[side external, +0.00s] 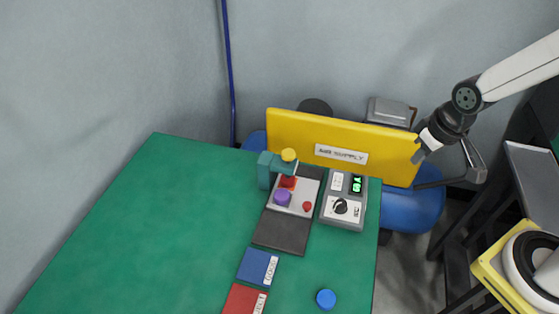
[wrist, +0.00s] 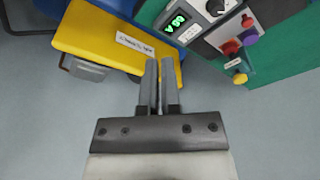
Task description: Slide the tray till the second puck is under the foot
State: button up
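A light grey tray (side external: 297,208) sits on a dark grey track (side external: 283,232). The teal press (side external: 265,170) with a yellow knob (side external: 289,155) stands over that far end. The red piece is at or under the foot, which is hard to make out. In the wrist view the purple puck (wrist: 250,39) and yellow knob (wrist: 240,78) show at upper right. My gripper (side external: 419,156) is empty, well right of the tray; its fingers (wrist: 160,62) are nearly together.
A yellow "AIR SUPPLY" panel (side external: 300,132) stands along the bench's back edge, close to my gripper. A grey meter box (side external: 344,200) sits right of the tray. Blue (side external: 258,266) and red (side external: 245,300) plates and a blue disc (side external: 326,299) lie nearer. The green bench's left is clear.

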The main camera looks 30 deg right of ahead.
jog(key=o, duration=0.7)
jog(key=shift+w+a, duration=0.15)
jog(key=shift+w, duration=0.05)
jog(key=shift+o, duration=0.3)
jog(key=shift+w+a+f, duration=0.1)
jog(key=shift+w+a, duration=0.1)
jog(key=shift+w, duration=0.05)
jog(key=g, duration=0.3)
send_over(307, 204)
notch_tip(307, 204, down, 9)
jog(key=shift+f, duration=0.1)
jog(key=shift+s, duration=0.1)
jog(key=shift+f, duration=3.8)
jog(key=shift+c, duration=0.2)
grip_shut()
